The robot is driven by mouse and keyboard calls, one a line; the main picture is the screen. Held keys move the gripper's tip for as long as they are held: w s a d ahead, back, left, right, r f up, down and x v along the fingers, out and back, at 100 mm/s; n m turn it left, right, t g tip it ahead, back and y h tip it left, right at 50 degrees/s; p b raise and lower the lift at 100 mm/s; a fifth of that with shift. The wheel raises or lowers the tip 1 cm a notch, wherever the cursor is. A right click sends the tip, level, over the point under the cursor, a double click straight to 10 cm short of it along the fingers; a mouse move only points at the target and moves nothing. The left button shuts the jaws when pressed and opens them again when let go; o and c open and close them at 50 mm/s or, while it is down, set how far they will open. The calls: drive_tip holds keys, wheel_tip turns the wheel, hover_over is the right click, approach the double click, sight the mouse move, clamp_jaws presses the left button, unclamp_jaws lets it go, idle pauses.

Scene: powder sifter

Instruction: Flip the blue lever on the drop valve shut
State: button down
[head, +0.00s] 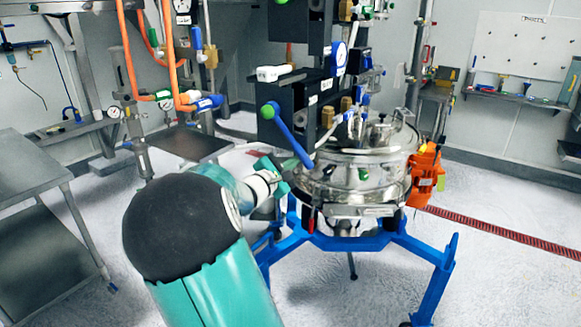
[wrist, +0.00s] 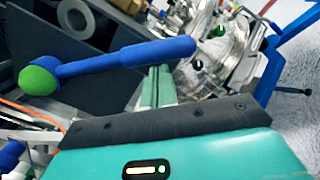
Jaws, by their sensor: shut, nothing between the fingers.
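The blue lever (head: 290,138) with a green round hub at its upper end is on the front of a black housing (head: 310,93), slanting down to the right. In the wrist view, the blue lever (wrist: 130,58) runs across the picture, with its green hub at left. My gripper (head: 280,167) is beside the lever's lower part, left of the sifter. In the wrist view, the closed fingers of my gripper (wrist: 160,72) point up at the lever, with tips close to its handle; I cannot tell whether they touch. The fingers hold nothing.
The round steel sifter (head: 355,175) on a blue frame (head: 350,241) stands just right of my gripper, with an orange motor (head: 424,175) on its far side. A steel table (head: 25,155) is at left. White floor is open in front.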

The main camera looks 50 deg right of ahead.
drive_tip(key=s+r+n, duration=0.4)
drive_tip(key=shift+s+d+r, duration=0.15)
drive_tip(key=shift+s+d, duration=0.05)
wheel_tip(320, 180, up, 8)
drive_tip(key=n, duration=0.5)
hover_over(305, 153)
drive_tip(key=s+a, duration=0.2)
drive_tip(key=s, duration=0.3)
drive_tip(key=shift+w+a+r+t, duration=0.1)
drive_tip(key=shift+w+a+t, duration=0.1)
drive_tip(key=shift+w+t, duration=0.1)
drive_tip(key=shift+r, duration=0.15)
